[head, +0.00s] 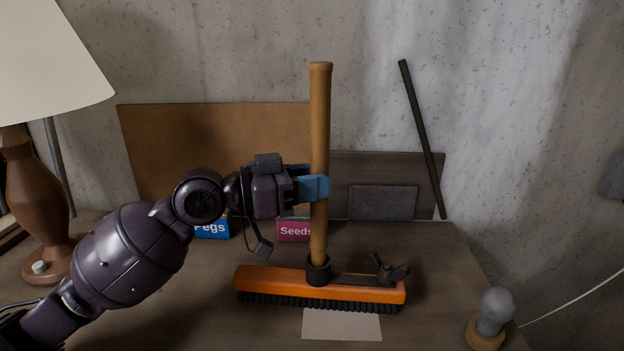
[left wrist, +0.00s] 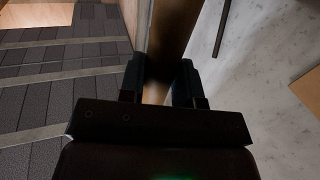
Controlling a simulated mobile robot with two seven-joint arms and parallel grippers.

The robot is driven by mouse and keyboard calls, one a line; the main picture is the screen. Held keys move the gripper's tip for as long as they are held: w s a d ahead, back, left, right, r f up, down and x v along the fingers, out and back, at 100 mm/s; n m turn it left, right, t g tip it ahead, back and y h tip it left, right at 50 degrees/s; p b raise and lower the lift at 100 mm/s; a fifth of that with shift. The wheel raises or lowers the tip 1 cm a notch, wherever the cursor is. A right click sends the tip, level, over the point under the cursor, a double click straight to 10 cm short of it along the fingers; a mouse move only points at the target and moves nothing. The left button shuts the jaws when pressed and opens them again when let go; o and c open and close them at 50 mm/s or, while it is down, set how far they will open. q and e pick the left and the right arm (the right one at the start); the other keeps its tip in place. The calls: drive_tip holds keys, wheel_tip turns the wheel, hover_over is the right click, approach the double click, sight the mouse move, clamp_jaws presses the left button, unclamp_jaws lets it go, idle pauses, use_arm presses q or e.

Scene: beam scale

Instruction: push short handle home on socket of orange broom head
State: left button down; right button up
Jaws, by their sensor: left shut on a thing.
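The short wooden handle (head: 319,120) stands upright in the head view. Its lower end meets the black socket (head: 318,268) on the orange broom head (head: 270,281); how deep it sits inside is hidden. The broom head lies bristles down on the table, with a dark wing nut (head: 388,268) to the right of the socket. My left gripper (head: 316,186) is shut on the handle around its middle, with blue fingers across it. In the left wrist view the handle (left wrist: 168,35) runs between the two dark fingers. My right gripper is not in view.
A lamp (head: 40,190) stands on the table (head: 440,260) at the left. Blue (head: 212,229) and pink (head: 294,231) labelled boxes sit behind the broom head. A pale card (head: 342,324) lies in front. A grey bulb-shaped thing (head: 495,310) stands front right. A dark rod (head: 422,140) leans on the wall.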

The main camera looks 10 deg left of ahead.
use_arm(q)
drive_tip(key=shift+f, duration=0.3)
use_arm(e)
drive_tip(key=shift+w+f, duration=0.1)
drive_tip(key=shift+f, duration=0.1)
use_arm(q)
drive_tip(key=shift+f+b, duration=0.4)
drive_tip(key=shift+b, duration=0.05)
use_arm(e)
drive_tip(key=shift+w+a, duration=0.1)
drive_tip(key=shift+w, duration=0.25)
use_arm(q)
drive_tip(key=shift+f, duration=0.15)
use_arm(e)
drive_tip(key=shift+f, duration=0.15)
use_arm(q)
drive_tip(key=shift+f+b, duration=0.5)
drive_tip(key=shift+f, duration=0.1)
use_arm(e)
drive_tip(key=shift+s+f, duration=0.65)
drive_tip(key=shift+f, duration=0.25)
use_arm(q)
drive_tip(key=c, duration=1.1)
unclamp_jaws()
drive_tip(key=o, duration=0.4)
drive_tip(key=shift+c, duration=0.2)
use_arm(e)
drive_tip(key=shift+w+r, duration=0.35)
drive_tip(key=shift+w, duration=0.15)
